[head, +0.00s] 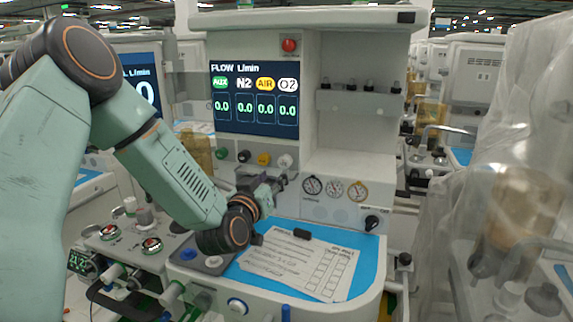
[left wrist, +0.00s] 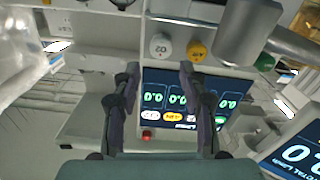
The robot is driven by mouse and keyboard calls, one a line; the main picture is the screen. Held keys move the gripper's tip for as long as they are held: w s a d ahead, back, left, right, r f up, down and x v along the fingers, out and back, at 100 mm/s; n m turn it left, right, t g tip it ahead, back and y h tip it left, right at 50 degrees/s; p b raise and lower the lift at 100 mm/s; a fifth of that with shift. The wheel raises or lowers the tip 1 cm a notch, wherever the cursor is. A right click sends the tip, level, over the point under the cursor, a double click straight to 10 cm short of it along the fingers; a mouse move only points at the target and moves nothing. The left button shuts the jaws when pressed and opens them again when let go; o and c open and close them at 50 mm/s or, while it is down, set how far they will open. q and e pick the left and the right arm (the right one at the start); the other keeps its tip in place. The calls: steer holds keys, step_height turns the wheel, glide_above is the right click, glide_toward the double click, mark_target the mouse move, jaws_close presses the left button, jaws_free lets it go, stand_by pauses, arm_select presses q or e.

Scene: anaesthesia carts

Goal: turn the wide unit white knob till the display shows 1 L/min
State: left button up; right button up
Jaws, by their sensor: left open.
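The wide unit (head: 350,165) stands in the middle of the head view. Its display (head: 254,98) reads FLOW L/min, with 0.0 under AUX, N2, AIR and O2. The white knob (head: 284,161) is the rightmost in the row below the display. In the left wrist view the white knob (left wrist: 160,46), marked O2, lies just past the fingertips and between their lines. My left gripper (head: 272,184) is just below and in front of it. It is open and empty, with both fingers (left wrist: 159,72) apart and not visibly touching the knob. My right gripper is out of view.
A yellow knob (head: 263,159) sits close left of the white one, then black and green ones. Gauges (head: 334,188) are to the right. A clipboard sheet (head: 300,265) lies on the blue worktop below. A plastic-covered unit (head: 515,180) stands at the right.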

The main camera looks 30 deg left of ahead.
mark_target(283, 165)
arm_select(q)
steer(key=b+x, duration=0.1)
steer(key=x, duration=0.6)
steer(key=shift+w+a, duration=0.1)
steer(key=shift+w, duration=0.15)
steer(key=shift+s+a+r, duration=0.1)
steer(key=shift+s+a, duration=0.05)
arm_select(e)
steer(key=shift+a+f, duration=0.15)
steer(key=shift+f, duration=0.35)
arm_select(q)
steer(key=shift+w, duration=0.25)
steer(key=c, duration=0.6)
steer(key=shift+c, duration=1.4)
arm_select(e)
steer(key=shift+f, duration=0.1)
